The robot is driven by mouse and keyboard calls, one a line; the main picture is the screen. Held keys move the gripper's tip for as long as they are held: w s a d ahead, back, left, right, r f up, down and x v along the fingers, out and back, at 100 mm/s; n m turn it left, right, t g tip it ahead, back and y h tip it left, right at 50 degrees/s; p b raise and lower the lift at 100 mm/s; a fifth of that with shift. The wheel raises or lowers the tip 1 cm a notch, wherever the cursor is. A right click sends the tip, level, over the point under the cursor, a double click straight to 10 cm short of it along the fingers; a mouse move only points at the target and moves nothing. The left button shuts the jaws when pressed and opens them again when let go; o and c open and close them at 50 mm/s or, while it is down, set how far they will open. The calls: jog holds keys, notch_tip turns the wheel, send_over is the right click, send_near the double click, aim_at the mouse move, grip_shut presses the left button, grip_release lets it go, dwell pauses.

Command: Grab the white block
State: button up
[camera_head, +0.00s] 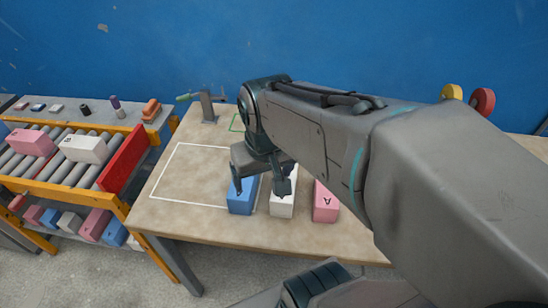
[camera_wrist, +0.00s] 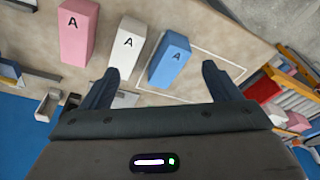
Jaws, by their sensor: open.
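The white block (camera_head: 283,204) stands on the table between a blue block (camera_head: 242,197) on its left and a pink block (camera_head: 325,202) on its right. It is marked with an A in the wrist view (camera_wrist: 128,55). My gripper (camera_head: 261,188) is open and empty above the blue and white blocks, and hides part of their tops. In the wrist view the fingers (camera_wrist: 157,75) are spread wide. The white block lies near the left finger, and the blue block (camera_wrist: 171,62) lies between the fingers. The pink block (camera_wrist: 78,32) is further left.
A white outlined rectangle (camera_head: 165,171) on the table is empty at the left. A roller conveyor (camera_head: 52,165) with a pink and a white block stands left of the table, with a red panel (camera_head: 124,157). A clamp (camera_head: 208,108) sits at the table's back edge.

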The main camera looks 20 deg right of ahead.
jog(key=w+d+f+m+g+b, duration=0.35)
jog(key=w+d+f+m, duration=0.25)
jog(key=w+d+f, duration=0.35)
jog(key=shift+t, duration=0.45)
jog(key=f, duration=0.2)
jog(key=w+f, duration=0.1)
jog(key=f, duration=0.2)
jog(key=d+f+b, duration=0.1)
jog(key=f, duration=0.1)
jog(key=shift+w+d+f, duration=0.1)
jog(key=shift+w+f, duration=0.1)
jog(key=shift+f, duration=0.05)
jog(key=shift+s+f, duration=0.15)
jog(key=shift+f, duration=1.15)
jog(key=shift+s+f, duration=0.1)
jog(key=shift+f, duration=1.2)
jog(key=shift+r, duration=0.1)
jog(key=c, duration=1.5)
